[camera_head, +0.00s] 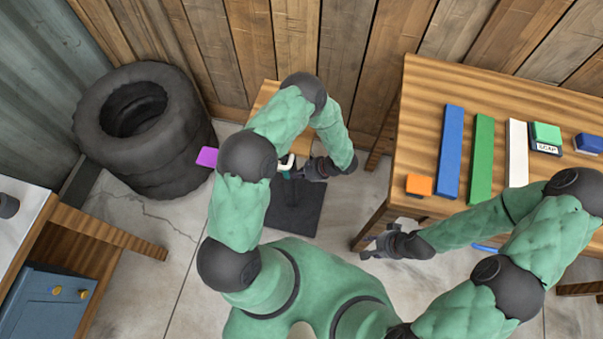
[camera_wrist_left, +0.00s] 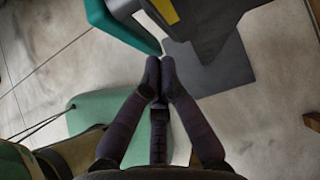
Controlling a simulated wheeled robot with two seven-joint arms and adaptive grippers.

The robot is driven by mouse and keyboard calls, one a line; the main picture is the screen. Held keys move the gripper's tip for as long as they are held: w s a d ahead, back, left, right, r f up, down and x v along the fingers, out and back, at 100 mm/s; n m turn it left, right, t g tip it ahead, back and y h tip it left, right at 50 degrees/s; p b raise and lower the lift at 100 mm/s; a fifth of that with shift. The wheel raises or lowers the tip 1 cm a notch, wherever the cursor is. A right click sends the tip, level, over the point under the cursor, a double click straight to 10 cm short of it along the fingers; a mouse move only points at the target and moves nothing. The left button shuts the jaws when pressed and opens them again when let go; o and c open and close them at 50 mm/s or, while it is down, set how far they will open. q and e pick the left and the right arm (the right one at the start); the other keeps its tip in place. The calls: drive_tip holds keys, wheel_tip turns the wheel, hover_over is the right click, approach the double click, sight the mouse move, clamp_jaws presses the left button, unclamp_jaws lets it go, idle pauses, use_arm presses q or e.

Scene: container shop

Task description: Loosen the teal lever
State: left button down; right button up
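The teal lever (camera_wrist_left: 122,25) runs from the upper left towards the middle in the left wrist view, beside a dark body with a yellow patch (camera_wrist_left: 163,10). In the head view only a small teal bit (camera_head: 287,175) shows next to my left gripper (camera_head: 297,174); my arm hides the rest. In the left wrist view the fingertips of my left gripper (camera_wrist_left: 160,64) are together, with nothing seen between them. They are close to the lever's near end; I cannot tell whether they touch. My right gripper (camera_head: 372,246) looks open and empty, left of the table.
A dark plate (camera_head: 295,210) lies on the floor below my left gripper. Black tyres (camera_head: 150,125) stand at the left. A wooden table (camera_head: 425,125) at the right holds several coloured blocks. A workbench (camera_head: 105,232) is at the lower left.

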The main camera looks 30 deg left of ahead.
idle(0.3)
use_arm(q)
drive_tip(key=shift+s+a+f+b, duration=0.2)
drive_tip(key=shift+a+f+b, duration=0.15)
drive_tip(key=shift+a+b, duration=0.35)
use_arm(e)
drive_tip(key=shift+d+f, duration=0.1)
drive_tip(key=shift+f, duration=0.55)
